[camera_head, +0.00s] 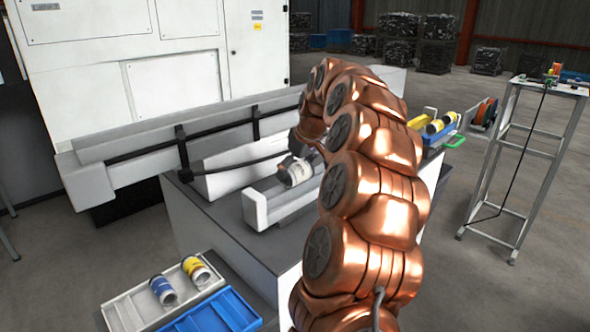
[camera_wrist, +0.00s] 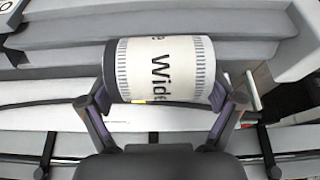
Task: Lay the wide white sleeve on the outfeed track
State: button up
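The wide white sleeve (camera_head: 297,172) has a white band printed "Wide" and dark ends. In the wrist view the sleeve (camera_wrist: 165,70) lies crosswise between my fingers, which meet its two ends. My gripper (camera_wrist: 165,105) is shut on it. In the head view my gripper (camera_head: 299,150) is partly hidden by my copper arm. The sleeve is over a short white track (camera_head: 284,200) with an upright end block; I cannot tell whether it touches the track. No label shows whether this is the outfeed track.
A grey tray (camera_head: 126,312) at front left holds a blue-banded and a yellow-banded sleeve. A blue tray (camera_head: 238,303) beside it looks empty. A blue tray (camera_head: 446,141) with yellow-banded sleeves stands behind right. A long white rail (camera_head: 150,140) runs along the machine. A metal stand (camera_head: 497,175) is at right.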

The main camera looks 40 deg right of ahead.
jog(key=shift+o, duration=0.4)
jog(key=w+r+p+v, duration=0.1)
jog(key=p+v, duration=0.3)
jog(key=v, duration=1.3)
jog(key=shift+w+r, duration=0.2)
jog(key=shift+w, duration=0.3)
dwell(0.6)
